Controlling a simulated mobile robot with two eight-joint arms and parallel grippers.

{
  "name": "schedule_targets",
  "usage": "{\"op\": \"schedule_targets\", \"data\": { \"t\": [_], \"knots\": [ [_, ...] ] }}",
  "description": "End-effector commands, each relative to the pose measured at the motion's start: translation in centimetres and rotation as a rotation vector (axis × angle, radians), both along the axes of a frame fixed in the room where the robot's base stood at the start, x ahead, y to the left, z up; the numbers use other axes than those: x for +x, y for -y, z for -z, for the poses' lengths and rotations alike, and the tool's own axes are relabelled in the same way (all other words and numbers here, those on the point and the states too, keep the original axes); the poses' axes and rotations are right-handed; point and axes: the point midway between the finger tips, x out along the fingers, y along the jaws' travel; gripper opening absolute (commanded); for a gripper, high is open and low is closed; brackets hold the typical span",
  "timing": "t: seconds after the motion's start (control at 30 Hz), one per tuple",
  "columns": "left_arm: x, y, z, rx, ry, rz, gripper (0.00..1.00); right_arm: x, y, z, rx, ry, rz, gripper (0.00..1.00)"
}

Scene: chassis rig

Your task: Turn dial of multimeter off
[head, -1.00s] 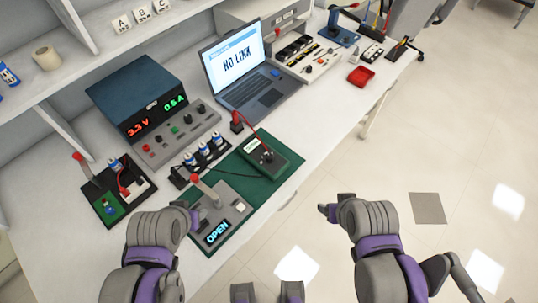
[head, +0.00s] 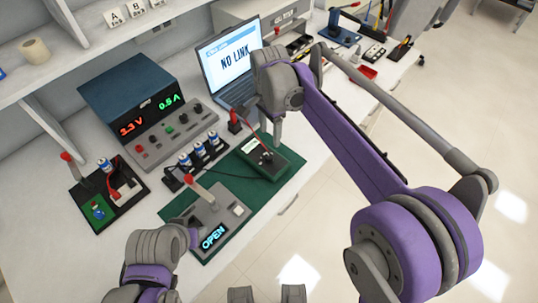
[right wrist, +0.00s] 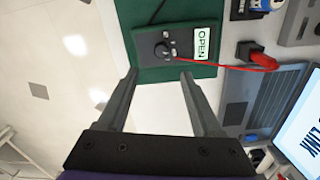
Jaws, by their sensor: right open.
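My right gripper (head: 277,135) is above the table beside the multimeter, pointing down. Its fingers are spread and empty in the right wrist view (right wrist: 158,75), with the dial just beyond the fingertips. My left gripper (head: 193,236) is low at the mat's near side; its fingers are not clear.
A grey unit (head: 219,213) with a red-topped lever and an OPEN screen stands on the mat. A power supply (head: 135,100), a laptop (head: 226,60) and a red plug (head: 234,121) stand behind. A red lead and a black cable run to the multimeter.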

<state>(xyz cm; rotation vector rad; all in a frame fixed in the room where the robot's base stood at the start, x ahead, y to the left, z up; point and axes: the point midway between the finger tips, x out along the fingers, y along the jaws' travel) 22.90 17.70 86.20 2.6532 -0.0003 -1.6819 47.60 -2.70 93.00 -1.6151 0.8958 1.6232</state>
Motion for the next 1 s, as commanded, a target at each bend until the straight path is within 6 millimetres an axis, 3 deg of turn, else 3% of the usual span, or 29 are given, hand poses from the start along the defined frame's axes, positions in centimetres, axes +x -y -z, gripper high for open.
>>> {"op": "schedule_targets", "data": {
  "t": [0.17,0.5,0.7,1.0],
  "knots": [
    [0.0,0.0,0.2,0.0,-0.001,0.0,0.5,0.3,-0.4,1.2,-0.004,-0.009,0.023,0.67],
    [-0.1,0.0,0.8,0.0,-0.003,0.0,0.5,0.2,-0.3,7.3,-0.003,-0.008,0.021,0.67],
    [-0.1,0.0,1.0,0.0,-0.003,0.0,0.5,0.2,-0.2,10.1,-0.003,-0.008,0.02,0.67],
    [-0.2,0.0,1.1,0.0,-0.004,0.0,0.5,0.1,-0.2,11.0,-0.003,-0.008,0.02,0.67]
  ]
}}
